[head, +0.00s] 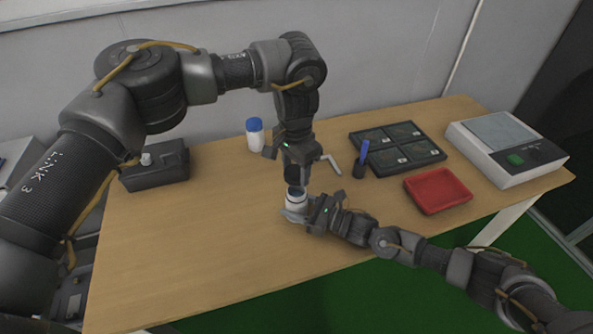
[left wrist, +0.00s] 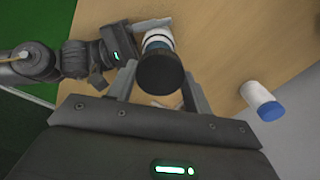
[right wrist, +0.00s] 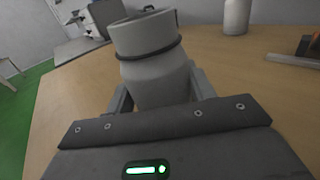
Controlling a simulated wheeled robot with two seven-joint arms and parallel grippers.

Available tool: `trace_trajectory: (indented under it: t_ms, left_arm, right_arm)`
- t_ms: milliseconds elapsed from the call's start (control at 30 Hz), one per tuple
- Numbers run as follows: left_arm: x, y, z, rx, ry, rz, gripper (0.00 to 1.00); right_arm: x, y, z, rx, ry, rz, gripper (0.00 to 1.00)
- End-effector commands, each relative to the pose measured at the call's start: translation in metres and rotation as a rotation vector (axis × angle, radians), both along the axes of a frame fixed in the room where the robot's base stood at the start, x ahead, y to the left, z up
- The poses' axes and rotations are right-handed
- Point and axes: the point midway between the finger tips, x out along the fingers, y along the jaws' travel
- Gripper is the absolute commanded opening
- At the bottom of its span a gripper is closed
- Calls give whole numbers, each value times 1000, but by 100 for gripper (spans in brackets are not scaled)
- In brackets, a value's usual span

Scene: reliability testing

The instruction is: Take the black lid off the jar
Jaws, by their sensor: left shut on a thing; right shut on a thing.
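In the right wrist view the jar (right wrist: 150,60) fills the space between the fingers and looks pale grey with a thin dark ring. My left gripper (head: 296,180) points down over the jar. In the left wrist view the black lid (left wrist: 161,73) is between its fingers, in line with the jar (left wrist: 158,38).
A white bottle with a blue cap (head: 255,135) stands behind on the left. The front left of the table is clear.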

Motion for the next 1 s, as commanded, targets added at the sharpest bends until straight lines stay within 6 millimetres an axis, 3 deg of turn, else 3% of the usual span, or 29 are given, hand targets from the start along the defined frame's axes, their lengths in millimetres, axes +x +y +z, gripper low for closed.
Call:
trace_trajectory:
  t_ms: [33,67,233,500,633,1000]
  left_arm:
    - [0,0,0,0,0,0,23]
    - [0,0,0,0,0,0,23]
    - [0,0,0,0,0,0,23]
    - [0,0,-1,0,0,-1,23]
    - [0,0,-3,0,0,-1,23]
    - [0,0,-16,0,0,0,23]
  right_arm:
    - [0,0,-1,0,1,1,0]
    - [0,0,-1,0,1,1,58]
    - [0,0,0,0,1,0,79]
    - [0,-1,0,-1,0,0,79]
    - [-4,-11,-2,-2,1,-1,79]
    - [-35,-78,-3,-2,2,-2,79]
